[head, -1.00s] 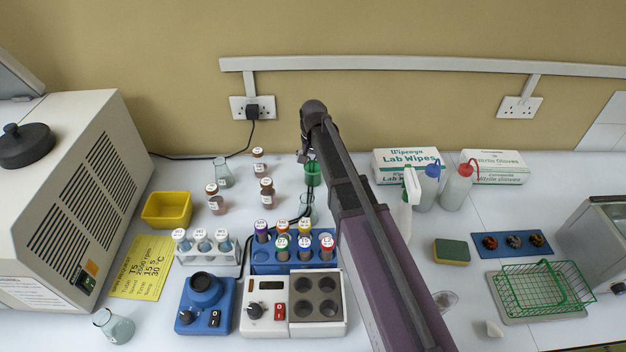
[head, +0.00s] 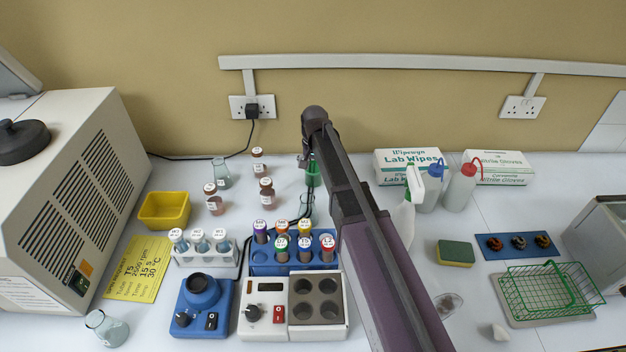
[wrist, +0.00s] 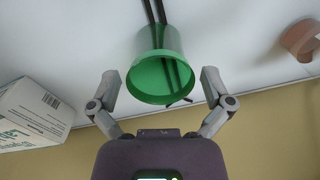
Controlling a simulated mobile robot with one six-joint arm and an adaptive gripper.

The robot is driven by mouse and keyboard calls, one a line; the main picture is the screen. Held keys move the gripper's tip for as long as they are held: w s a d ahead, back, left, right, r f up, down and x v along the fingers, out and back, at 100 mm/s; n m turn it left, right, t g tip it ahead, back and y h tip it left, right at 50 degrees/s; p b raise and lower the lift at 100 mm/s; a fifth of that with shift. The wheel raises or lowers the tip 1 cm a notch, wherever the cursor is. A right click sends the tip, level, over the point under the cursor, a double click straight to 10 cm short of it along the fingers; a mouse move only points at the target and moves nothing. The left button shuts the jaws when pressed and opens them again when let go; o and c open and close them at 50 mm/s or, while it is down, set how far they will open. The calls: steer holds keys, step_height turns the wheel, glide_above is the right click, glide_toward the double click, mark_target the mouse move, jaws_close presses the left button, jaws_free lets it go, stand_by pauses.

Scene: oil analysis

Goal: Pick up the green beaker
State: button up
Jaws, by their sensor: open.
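The green beaker (head: 313,173) stands on the white bench behind the tube rack, partly hidden by my arm in the head view. In the wrist view the green beaker (wrist: 158,68) shows its open mouth, with several dark rods sticking out of it. My gripper (wrist: 160,82) is open, with one finger on each side of the beaker's rim. A gap shows between each finger and the beaker. In the head view my gripper's fingers (head: 304,160) are small and mostly hidden by the wrist.
A glass vessel (head: 307,203) stands close in front of the beaker. Brown bottles (head: 266,190) stand to its left. The blue tube rack (head: 290,262) is nearer. A spray bottle (head: 411,195), wash bottles (head: 461,188) and a wipes box (head: 408,165) are to the right.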

steer(key=shift+w+f+b, duration=0.1)
steer(key=shift+f+b, duration=1.1)
steer(key=shift+f, duration=0.3)
steer(key=c, duration=0.9)
